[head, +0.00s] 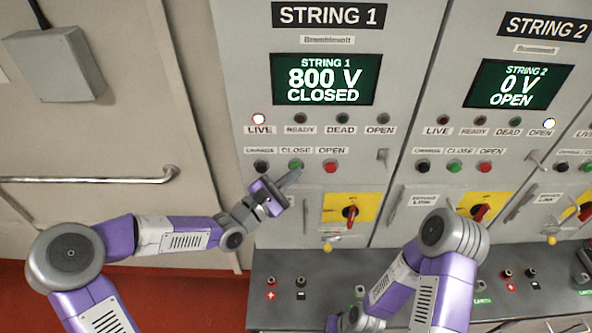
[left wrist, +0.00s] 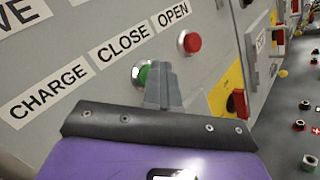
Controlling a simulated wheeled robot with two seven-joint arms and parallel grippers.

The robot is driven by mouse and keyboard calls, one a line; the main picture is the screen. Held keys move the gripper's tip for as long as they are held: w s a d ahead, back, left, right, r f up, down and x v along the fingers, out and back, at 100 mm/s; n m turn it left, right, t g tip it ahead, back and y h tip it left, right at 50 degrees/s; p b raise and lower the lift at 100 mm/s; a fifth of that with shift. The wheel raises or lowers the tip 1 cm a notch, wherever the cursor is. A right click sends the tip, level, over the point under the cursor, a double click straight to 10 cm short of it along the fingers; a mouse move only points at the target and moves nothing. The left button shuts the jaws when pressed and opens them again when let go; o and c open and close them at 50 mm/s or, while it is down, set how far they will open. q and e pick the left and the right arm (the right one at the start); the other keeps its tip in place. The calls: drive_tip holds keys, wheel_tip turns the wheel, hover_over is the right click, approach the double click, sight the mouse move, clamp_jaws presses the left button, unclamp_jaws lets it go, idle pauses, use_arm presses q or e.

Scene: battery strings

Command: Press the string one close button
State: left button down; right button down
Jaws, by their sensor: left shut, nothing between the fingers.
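The string one panel has a row of buttons: a black charge button (head: 261,167), a green close button (head: 296,165) and a red open button (head: 331,166). My left gripper (head: 290,178) is shut and empty, its fingertips at or just below the green button. In the left wrist view the fingers (left wrist: 163,84) overlap part of the green close button (left wrist: 143,75); I cannot tell whether they touch it. The string one display (head: 325,79) reads 800 V CLOSED, and the LIVE lamp (head: 259,119) is lit. My right arm is in view, but its fingertips are not clearly visible.
The red open button (left wrist: 190,42) is close beside the fingers. A yellow plate with a red rotary switch (head: 349,212) sits below. The string two display (head: 518,84) reads 0 V OPEN. A grey shelf with terminals (head: 300,283) juts out underneath.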

use_arm(q)
drive_tip(key=shift+a, duration=0.1)
drive_tip(key=shift+s, duration=0.1)
drive_tip(key=s+p, duration=0.1)
drive_tip(key=s, duration=0.4)
drive_tip(key=shift+s+f, duration=0.1)
drive_tip(key=shift+s, duration=0.3)
idle(0.8)
